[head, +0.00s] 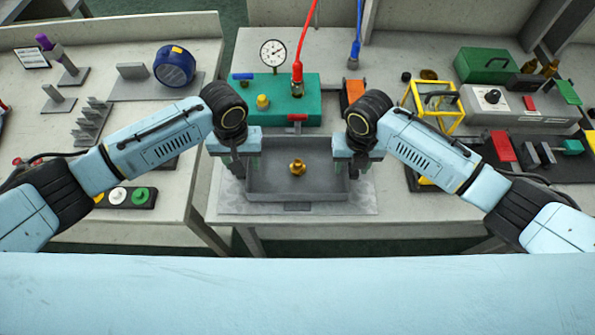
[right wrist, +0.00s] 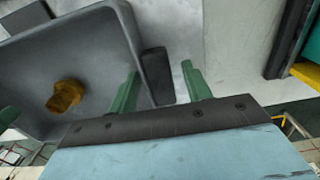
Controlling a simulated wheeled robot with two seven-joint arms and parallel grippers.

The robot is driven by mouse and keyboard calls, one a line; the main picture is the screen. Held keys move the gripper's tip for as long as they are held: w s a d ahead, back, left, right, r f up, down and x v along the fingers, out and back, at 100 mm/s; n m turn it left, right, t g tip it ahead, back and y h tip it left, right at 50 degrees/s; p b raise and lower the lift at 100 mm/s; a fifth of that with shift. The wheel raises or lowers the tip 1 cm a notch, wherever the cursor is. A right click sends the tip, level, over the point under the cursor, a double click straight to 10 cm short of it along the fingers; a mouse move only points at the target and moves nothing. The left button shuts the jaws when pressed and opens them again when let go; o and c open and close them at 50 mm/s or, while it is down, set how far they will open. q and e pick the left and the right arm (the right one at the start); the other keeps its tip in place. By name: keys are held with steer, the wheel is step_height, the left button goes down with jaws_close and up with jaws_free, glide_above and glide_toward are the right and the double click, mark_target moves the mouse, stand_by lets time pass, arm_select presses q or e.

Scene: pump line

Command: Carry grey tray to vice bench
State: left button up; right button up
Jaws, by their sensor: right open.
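The grey tray (head: 298,190) rests on a flat grey plate on the middle bench, and a brass fitting (head: 297,168) sits inside it. My right gripper (head: 356,166) is at the tray's right end. In the right wrist view its green fingers (right wrist: 160,80) are apart, with the tray's dark handle (right wrist: 155,75) between them, and I see no clear grip. My left gripper (head: 240,165) is at the tray's left end, partly hidden by its own body; its finger gap cannot be made out. No vice is clearly recognisable.
A green box (head: 255,100) with a gauge (head: 273,53) and red hose stands behind the tray. A yellow frame (head: 432,105) and grey control box (head: 520,107) are at right. The left bench (head: 30,110) holds a blue round device (head: 174,66) and stands; its front part has bare room.

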arm_select(q)
steer(key=shift+r, duration=0.1)
arm_select(e)
steer(key=shift+r, duration=0.2)
arm_select(q)
step_height(320, 180, up, 12)
arm_select(e)
step_height(320, 180, up, 12)
steer(key=shift+f, duration=0.2)
stand_by(0.7)
